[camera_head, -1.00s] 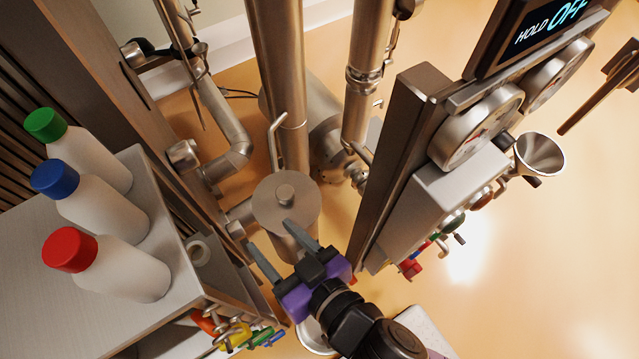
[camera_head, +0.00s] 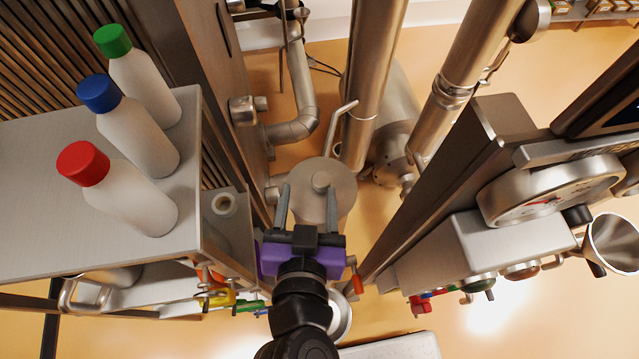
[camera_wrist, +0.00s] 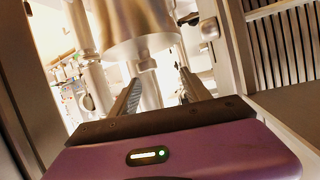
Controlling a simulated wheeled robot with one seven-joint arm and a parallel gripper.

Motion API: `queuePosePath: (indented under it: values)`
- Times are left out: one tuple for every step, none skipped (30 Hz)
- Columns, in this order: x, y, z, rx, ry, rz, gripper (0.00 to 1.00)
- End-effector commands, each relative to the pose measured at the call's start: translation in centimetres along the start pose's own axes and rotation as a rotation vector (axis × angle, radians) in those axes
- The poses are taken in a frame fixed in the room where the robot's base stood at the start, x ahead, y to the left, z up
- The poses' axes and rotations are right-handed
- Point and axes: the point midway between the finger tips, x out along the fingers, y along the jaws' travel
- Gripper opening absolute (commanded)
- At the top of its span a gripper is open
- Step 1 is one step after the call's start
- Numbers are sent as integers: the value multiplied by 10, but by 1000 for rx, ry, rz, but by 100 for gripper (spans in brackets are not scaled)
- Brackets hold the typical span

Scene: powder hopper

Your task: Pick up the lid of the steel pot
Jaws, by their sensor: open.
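The steel pot stands between the shelf unit and the gauge column in the head view; its round, flat lid (camera_head: 340,192) with a small central knob (camera_head: 321,181) is on top. My gripper (camera_head: 308,190) is open and empty. In the wrist view a large steel body (camera_wrist: 140,38) with a short stub lies beyond the fingers of my gripper (camera_wrist: 160,88). The pot's body is mostly hidden in the head view.
White bottles with green, blue and red caps (camera_head: 130,195) stand on the shelf (camera_head: 30,205) at left. Vertical steel pipes (camera_head: 375,70) rise behind the pot. The gauge column (camera_head: 440,190) stands close at right, with a funnel (camera_head: 612,243) beyond it.

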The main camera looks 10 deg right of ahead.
Motion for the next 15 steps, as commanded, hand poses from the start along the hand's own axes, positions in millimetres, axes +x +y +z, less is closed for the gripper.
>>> queuePosePath:
  values:
    - [-3, 1, 2, -3, -4, 28, 56]
    - [-5, 3, 3, -3, -9, 50, 56]
    - [-7, 7, 5, -4, -14, 79, 56]
    - [-9, 8, 6, -4, -18, 98, 56]
    - [-11, 10, 6, -4, -20, 115, 56]
    - [-14, 12, 7, -4, -23, 134, 56]
    - [-15, 14, 8, -4, -26, 146, 56]
    - [-16, 15, 9, -3, -28, 156, 56]
    - [-16, 17, 9, -3, -29, 165, 56]
    - [-15, 17, 9, -4, -29, 170, 56]
    - [-13, 18, 9, -4, -30, 173, 56]
    - [-10, 19, 9, -4, -30, 175, 56]
    - [-7, 20, 9, -4, -30, 176, 56]
    - [-4, 20, 9, -5, -30, 176, 56]
    - [0, 21, 9, -5, -29, 175, 56]
